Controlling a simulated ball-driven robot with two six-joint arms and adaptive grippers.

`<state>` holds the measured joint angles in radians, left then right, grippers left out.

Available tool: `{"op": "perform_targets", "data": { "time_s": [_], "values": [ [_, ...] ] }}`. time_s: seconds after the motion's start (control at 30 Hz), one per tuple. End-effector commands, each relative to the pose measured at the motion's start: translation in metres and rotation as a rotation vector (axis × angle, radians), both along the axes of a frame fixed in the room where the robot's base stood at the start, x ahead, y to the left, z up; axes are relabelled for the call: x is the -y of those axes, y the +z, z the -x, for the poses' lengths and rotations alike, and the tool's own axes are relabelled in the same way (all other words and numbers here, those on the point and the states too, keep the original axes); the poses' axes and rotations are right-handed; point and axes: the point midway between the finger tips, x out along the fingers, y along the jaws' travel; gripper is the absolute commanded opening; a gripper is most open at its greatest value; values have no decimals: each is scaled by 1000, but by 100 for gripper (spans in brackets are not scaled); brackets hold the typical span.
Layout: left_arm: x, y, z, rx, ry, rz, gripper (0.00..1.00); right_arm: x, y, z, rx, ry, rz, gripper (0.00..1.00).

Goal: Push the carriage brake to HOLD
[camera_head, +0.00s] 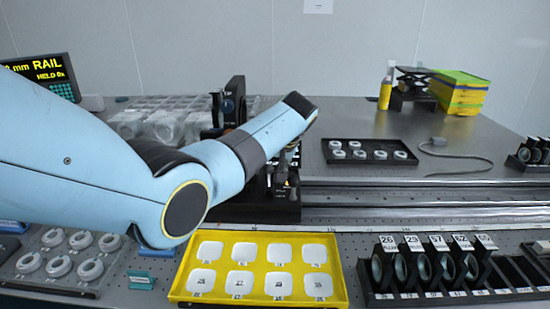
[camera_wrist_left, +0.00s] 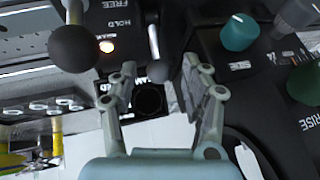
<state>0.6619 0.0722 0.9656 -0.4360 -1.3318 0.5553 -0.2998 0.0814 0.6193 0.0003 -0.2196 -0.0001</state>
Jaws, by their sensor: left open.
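The carriage (camera_head: 265,205) sits on the rail at mid-picture, mostly hidden behind my left arm. In the left wrist view its black panel carries the labels FREE and HOLD, with a lit orange lamp (camera_wrist_left: 106,46) beside HOLD. A lever with a large black ball (camera_wrist_left: 73,48) stands left of the labels, and a thinner metal lever (camera_wrist_left: 153,40) with a dark ball end stands right of them. I cannot tell which one is the brake. My left gripper (camera_wrist_left: 160,88) is open and empty, its fingers pointing at the panel, with the thin lever's end between and beyond them.
A teal knob (camera_wrist_left: 238,32) and a green knob (camera_wrist_left: 304,83) marked RISE are right of the fingers. A yellow tray (camera_head: 258,238) and a black rack of labelled lens mounts (camera_head: 430,293) stand in front of the rail. The rail (camera_head: 420,196) is clear to the right.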

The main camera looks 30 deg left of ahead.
Motion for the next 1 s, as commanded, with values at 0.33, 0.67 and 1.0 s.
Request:
{"op": "perform_targets", "data": {
  "time_s": [0.33, 0.67, 1.0],
  "values": [
    [26, 43, 11, 5, -3, 2, 49, -1, 0, 0, 0, 0, -1, 48],
    [29, 50, 13, 5, -3, 2, 49, -1, 0, 0, 0, 0, -1, 48],
    [29, 50, 13, 5, -3, 2, 49, -2, 0, 0, 0, 0, -2, 48]
  ]
}}
